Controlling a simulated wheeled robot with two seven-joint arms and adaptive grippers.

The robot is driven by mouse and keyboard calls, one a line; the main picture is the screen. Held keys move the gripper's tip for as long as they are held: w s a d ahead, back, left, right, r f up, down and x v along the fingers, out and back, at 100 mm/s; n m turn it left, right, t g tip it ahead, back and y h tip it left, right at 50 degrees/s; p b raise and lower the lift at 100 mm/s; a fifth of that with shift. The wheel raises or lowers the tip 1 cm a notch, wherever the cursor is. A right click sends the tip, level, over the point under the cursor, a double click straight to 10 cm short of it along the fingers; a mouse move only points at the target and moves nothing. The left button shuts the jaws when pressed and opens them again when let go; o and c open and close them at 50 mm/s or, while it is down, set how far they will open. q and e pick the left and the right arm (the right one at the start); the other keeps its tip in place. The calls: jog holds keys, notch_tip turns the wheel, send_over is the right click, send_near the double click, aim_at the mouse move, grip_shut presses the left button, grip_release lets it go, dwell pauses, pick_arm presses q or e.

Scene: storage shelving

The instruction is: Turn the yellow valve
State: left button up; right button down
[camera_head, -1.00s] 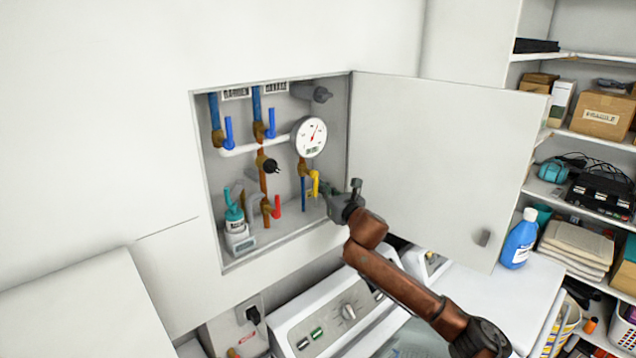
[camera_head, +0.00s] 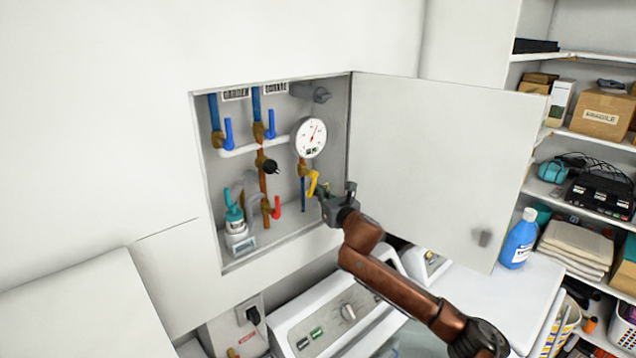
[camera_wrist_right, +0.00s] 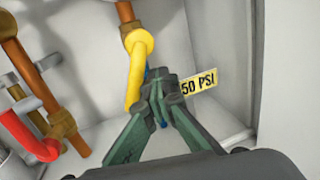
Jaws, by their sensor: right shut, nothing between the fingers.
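The yellow valve (camera_head: 312,184) is a curved lever low in the open wall cabinet, below the round gauge (camera_head: 308,138). In the head view its lower end slants to the left. My right gripper (camera_head: 322,190) is inside the cabinet, just right of the lever. In the right wrist view the yellow lever (camera_wrist_right: 135,78) hangs from its round hub, and the closed green fingertips (camera_wrist_right: 163,92) are right beside its lower end, with nothing held between them. Whether they touch the lever is hard to tell. My left gripper is not in view.
The open cabinet door (camera_head: 430,165) stands to the right of my gripper. A yellow "50 PSI" label (camera_wrist_right: 198,84) is behind the fingers.

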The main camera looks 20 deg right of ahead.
aim_at(310, 191)
jog(key=shift+s+a, duration=0.1)
jog(key=shift+a, duration=0.25)
jog(key=shift+s+a+p, duration=0.2)
jog(key=shift+a+p, duration=0.15)
jog(key=shift+a, duration=0.1)
jog(key=shift+a+r, duration=0.1)
jog(key=shift+a, duration=0.05)
dwell(0.4)
jog(key=shift+s+a+r+p, duration=0.2)
jog(key=shift+a+p, duration=0.3)
jog(key=shift+a+r, duration=0.1)
